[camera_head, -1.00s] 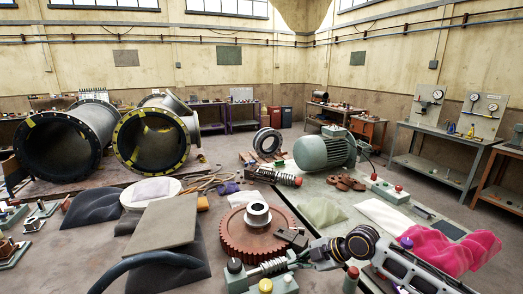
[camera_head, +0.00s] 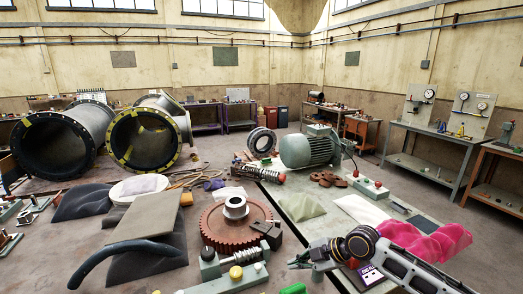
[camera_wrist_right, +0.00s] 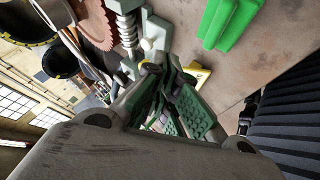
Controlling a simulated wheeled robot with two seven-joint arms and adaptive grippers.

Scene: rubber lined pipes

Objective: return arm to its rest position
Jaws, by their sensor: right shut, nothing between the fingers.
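My right arm comes in from the lower right in the head view. Its right gripper (camera_head: 300,259) is shut and empty, above the workbench's right part. It points left toward a control box with a spring and a yellow button (camera_head: 235,271), with a gap between them. In the right wrist view the green-padded fingers of the right gripper (camera_wrist_right: 172,100) are close together with nothing held. The left gripper is not in view.
A red-brown gear (camera_head: 230,236) lies left of the gripper. A green motor (camera_head: 305,149) stands behind it. Pink cloth (camera_head: 430,240) lies beside the right arm. A green object (camera_wrist_right: 230,22) shows in the right wrist view. Two big pipes (camera_head: 62,140) stand at the left.

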